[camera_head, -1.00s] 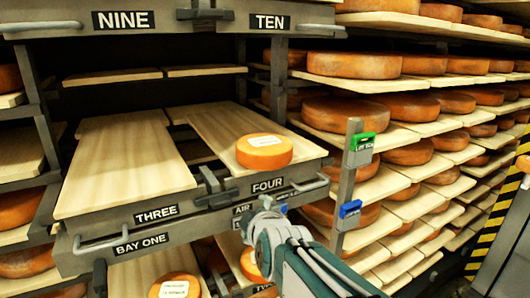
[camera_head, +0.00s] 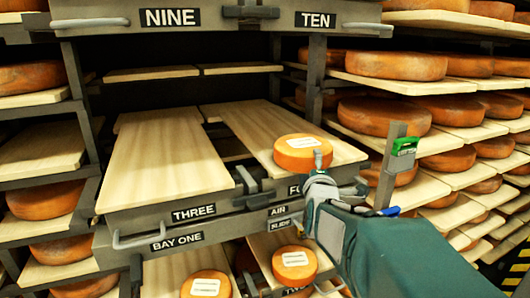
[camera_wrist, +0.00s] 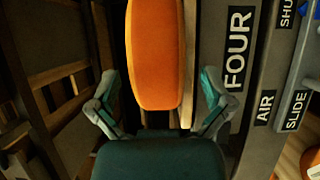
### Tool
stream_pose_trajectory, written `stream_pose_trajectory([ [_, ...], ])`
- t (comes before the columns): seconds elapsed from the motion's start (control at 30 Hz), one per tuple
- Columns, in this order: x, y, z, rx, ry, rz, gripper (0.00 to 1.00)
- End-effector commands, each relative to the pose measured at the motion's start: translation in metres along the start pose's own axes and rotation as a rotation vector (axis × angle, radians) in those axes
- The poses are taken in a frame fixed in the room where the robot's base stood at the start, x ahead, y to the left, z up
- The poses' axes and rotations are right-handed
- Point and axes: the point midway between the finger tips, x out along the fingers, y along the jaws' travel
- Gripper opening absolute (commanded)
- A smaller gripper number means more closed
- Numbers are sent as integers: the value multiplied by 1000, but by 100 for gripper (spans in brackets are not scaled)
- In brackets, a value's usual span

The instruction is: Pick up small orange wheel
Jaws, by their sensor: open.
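A small orange wheel (camera_head: 290,152) with a white label lies flat on the wooden board of shelf FOUR, near its front edge. My gripper (camera_head: 318,165) is at the front right of this wheel, and one finger overlaps its edge in the head view. In the wrist view the orange wheel (camera_wrist: 155,50) fills the upper middle. My gripper's two fingers (camera_wrist: 158,76) are spread wide, one on each side of the wheel with gaps between. Whether either finger touches it I cannot tell.
Shelf THREE's board (camera_head: 165,165) is bare. Two labelled wheels lie on the shelf below, one on the right (camera_head: 295,262) and one on the left (camera_head: 207,284). A post with a green tag (camera_head: 404,147) stands close right of my arm. Racks of wheels fill the right.

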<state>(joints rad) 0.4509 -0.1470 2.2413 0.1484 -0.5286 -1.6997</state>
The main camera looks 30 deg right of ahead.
Motion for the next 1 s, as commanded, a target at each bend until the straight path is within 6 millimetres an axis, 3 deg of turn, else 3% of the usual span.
stream_pose_trajectory([
  [0.3,43,2,0,0,0,-1,100],
  [0.57,46,3,-1,1,0,1,100],
  [0.63,46,3,-1,1,1,1,78],
  [0.77,46,3,-1,1,1,2,20],
  [1.0,46,6,-1,2,0,10,17],
])
